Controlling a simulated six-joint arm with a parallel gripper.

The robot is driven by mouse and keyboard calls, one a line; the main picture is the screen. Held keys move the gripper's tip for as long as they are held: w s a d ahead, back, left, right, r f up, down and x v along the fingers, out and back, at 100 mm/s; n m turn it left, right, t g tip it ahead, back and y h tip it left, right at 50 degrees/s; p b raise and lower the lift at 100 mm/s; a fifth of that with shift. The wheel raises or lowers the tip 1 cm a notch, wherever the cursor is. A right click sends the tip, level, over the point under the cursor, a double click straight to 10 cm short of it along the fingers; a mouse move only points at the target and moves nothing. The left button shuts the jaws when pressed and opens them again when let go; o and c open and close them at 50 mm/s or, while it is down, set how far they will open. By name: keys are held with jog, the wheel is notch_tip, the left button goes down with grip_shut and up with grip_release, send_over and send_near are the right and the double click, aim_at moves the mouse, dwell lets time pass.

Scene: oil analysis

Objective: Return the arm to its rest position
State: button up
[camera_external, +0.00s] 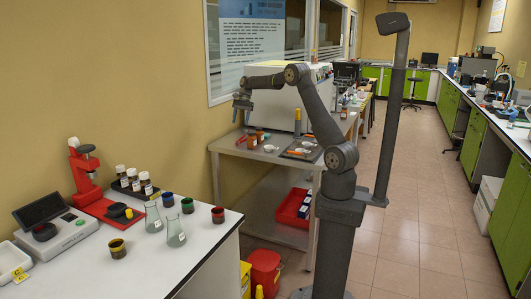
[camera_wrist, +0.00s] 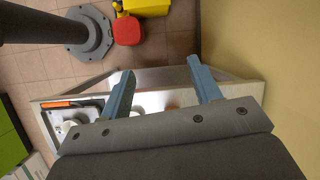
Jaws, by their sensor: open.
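My grey arm stands on its pedestal in the external view, bent at the elbow and reaching left toward the wall. My gripper (camera_external: 241,106) hangs at the arm's end, pointing down above the left part of a steel table (camera_external: 228,146). In the wrist view my gripper (camera_wrist: 160,66) shows two blue fingers spread well apart, with nothing between them. The steel table (camera_wrist: 240,88) lies below the fingers. A tray (camera_wrist: 88,103) with an orange-handled tool (camera_wrist: 68,104) shows to the left of the fingers.
Brown jars (camera_external: 252,140) stand on the steel table near a tray (camera_external: 303,149). A large white machine (camera_external: 285,100) is behind them. The white bench (camera_external: 150,265) at left holds flasks (camera_external: 176,232) and a red press (camera_external: 84,170). The wall is close to my gripper. The floor at right is clear.

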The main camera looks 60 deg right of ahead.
jog(key=w+a, duration=0.5)
jog(key=a, duration=0.5)
jog(key=shift+w+a, duration=0.15)
jog(key=shift+a, duration=0.05)
